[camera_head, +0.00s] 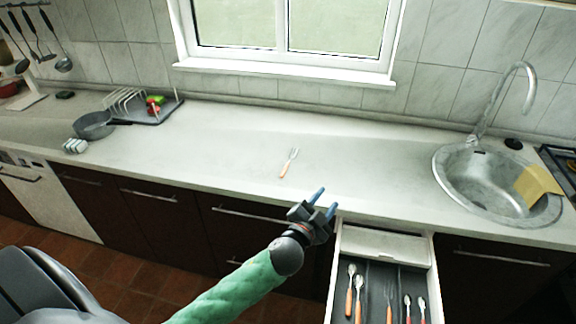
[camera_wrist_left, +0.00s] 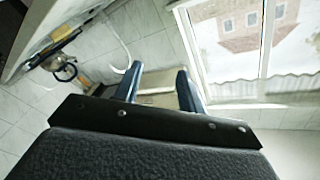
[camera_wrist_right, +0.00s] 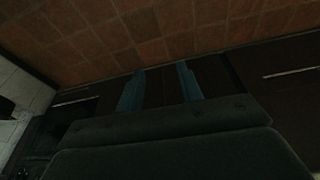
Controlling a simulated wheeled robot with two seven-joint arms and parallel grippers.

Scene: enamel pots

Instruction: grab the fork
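A fork (camera_head: 289,162) with an orange handle and pale metal tines lies alone on the light countertop, in the middle of the head view. Its tines point up and slightly right. My left gripper (camera_head: 324,203) is at the counter's front edge, below and right of the fork and apart from it. Its blue fingers are spread with nothing between them; they also show in the left wrist view (camera_wrist_left: 158,88). My right gripper (camera_wrist_right: 160,86) shows only in its own wrist view, with its fingers apart and empty, facing dark cabinet fronts and the tiled floor.
An open drawer (camera_head: 432,290) below the counter's front edge holds several orange- and red-handled utensils. A sink (camera_head: 462,180) with a tall faucet (camera_head: 527,85) is at right. A pan (camera_head: 93,125) and a dish rack (camera_head: 125,100) stand at left. The counter around the fork is clear.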

